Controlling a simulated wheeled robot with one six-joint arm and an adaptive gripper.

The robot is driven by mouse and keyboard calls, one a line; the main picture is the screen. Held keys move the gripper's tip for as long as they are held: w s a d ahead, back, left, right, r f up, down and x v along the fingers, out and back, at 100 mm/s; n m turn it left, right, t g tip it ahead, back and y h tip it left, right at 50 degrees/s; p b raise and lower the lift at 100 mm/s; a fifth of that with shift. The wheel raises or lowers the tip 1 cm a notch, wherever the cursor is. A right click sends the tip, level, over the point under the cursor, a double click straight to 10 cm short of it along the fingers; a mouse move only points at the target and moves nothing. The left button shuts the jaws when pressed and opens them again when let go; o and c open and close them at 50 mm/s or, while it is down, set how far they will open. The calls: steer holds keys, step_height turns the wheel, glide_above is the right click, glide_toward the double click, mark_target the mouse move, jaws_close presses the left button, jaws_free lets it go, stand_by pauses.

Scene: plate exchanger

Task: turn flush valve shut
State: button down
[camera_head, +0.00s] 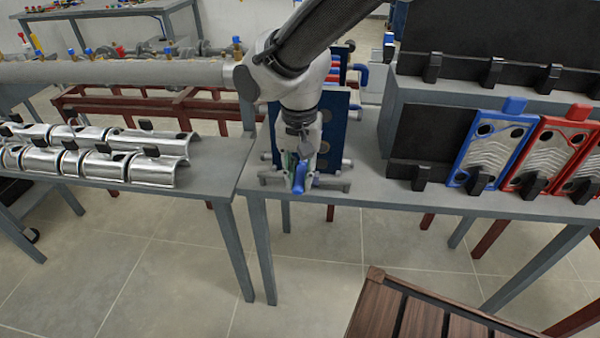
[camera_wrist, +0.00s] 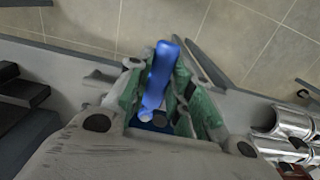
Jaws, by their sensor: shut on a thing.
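A blue valve handle (camera_head: 303,181) sits low on the front of the dark blue plate exchanger (camera_head: 338,118), by grey pipe pieces at the table's front edge. My gripper (camera_head: 299,172) reaches down over this handle from above. In the wrist view the blue handle (camera_wrist: 161,75) lies lengthwise between the green-padded fingers of my gripper (camera_wrist: 157,84), which are shut on it. The handle's far end sticks out past the fingers. The valve body under it is mostly hidden by my gripper.
Blue (camera_head: 491,150) and red (camera_head: 546,155) plates stand in a rack at the right. Shiny curved metal shells (camera_head: 150,172) lie on the left table. A thick grey pipe (camera_head: 120,72) runs behind. A brown slatted wooden piece (camera_head: 400,312) stands in front, with open floor beside it.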

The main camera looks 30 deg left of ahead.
mark_target(299, 178)
steer(key=c, duration=1.3)
jaws_free()
steer(key=shift+a, duration=0.1)
steer(key=shift+o, duration=0.2)
step_height(299, 178, up, 12)
